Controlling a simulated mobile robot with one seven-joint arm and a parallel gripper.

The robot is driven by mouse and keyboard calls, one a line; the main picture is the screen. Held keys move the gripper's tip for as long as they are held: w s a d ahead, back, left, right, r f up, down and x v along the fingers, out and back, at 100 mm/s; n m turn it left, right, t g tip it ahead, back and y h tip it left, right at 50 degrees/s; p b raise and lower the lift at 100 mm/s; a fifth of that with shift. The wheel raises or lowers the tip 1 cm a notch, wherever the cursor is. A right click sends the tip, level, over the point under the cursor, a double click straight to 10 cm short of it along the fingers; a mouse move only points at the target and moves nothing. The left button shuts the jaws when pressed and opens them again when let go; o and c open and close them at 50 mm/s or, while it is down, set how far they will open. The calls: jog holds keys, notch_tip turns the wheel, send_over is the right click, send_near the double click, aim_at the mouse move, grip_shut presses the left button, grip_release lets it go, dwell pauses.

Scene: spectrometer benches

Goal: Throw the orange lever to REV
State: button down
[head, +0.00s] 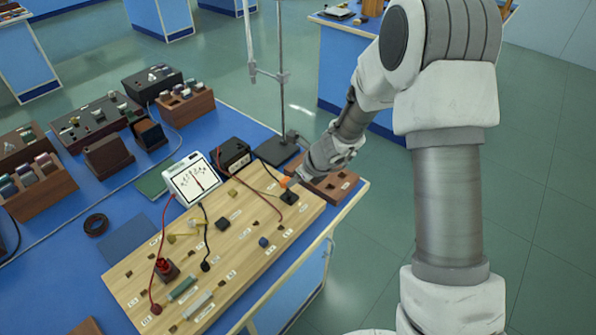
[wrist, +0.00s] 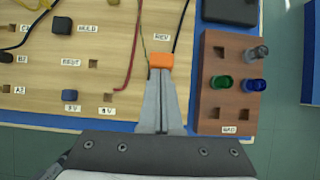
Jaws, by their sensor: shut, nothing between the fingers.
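The orange lever (wrist: 161,61) is on the pale wooden board, just below the REV label (wrist: 162,37) in the wrist view. In the head view its orange knob (head: 283,182) shows above a black base (head: 290,198) at the board's right end. My gripper (wrist: 161,76) has its fingers together with nothing between them. Its tips are right at the near side of the orange knob; I cannot tell whether they touch. In the head view my gripper (head: 296,178) comes in from the right and partly covers the lever. The lever's tilt is hard to read.
A brown rack (wrist: 226,112) with coloured pieces stands close to the right of my gripper. A stand's upright rod (head: 281,80) rises behind. The bench edge is close by.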

jog(key=shift+w+r, duration=0.15)
jog(key=shift+a+f, duration=0.1)
jog(key=shift+f, duration=0.1)
jog(key=shift+r, duration=0.1)
jog(key=shift+r+p, duration=0.8)
jog(key=shift+p, duration=0.05)
